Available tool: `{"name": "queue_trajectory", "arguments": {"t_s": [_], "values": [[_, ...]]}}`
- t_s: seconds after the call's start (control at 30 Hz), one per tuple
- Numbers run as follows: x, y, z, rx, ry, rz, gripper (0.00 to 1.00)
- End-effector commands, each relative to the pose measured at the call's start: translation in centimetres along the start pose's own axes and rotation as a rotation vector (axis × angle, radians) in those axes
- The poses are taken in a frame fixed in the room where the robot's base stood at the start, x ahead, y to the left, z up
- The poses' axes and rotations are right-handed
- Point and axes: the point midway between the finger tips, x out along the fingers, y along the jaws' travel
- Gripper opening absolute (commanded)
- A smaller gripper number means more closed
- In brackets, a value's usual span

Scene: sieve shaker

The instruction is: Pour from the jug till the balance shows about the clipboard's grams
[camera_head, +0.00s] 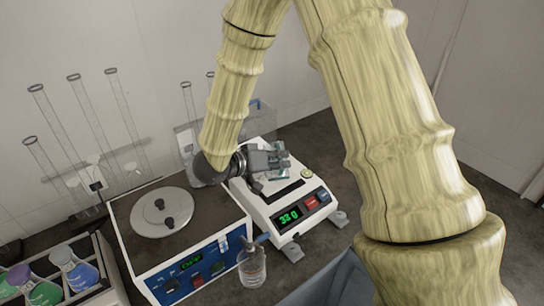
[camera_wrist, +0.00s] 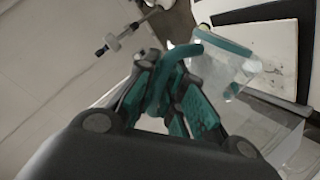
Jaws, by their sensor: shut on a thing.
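My gripper (camera_head: 268,160) is over the white balance (camera_head: 262,205) in the head view. In the wrist view my gripper (camera_wrist: 172,88) is shut on the teal handle of a clear jug (camera_wrist: 228,68). The jug's body extends to the right of the fingers, with a teal rim at its top. I cannot tell how much it holds or whether anything is flowing. The balance display (camera_head: 290,216) shows green digits, about 33.0 or 32.0, too small to be sure. I cannot make out the clipboard or its number.
A device with a round lid (camera_head: 162,212) stands left of the balance. Tall glass cylinders (camera_head: 92,120) stand at the back left, and flasks (camera_head: 78,272) in a rack at the lower left. Grey counter (camera_head: 322,140) is clear behind the balance's right side.

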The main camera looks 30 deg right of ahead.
Motion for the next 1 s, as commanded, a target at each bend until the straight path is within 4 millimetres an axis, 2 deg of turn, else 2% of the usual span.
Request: {"name": "queue_trajectory", "arguments": {"t_s": [1.0], "values": [[0.05,-0.06,-0.34,-0.041,-0.028,0.0,0.0]]}}
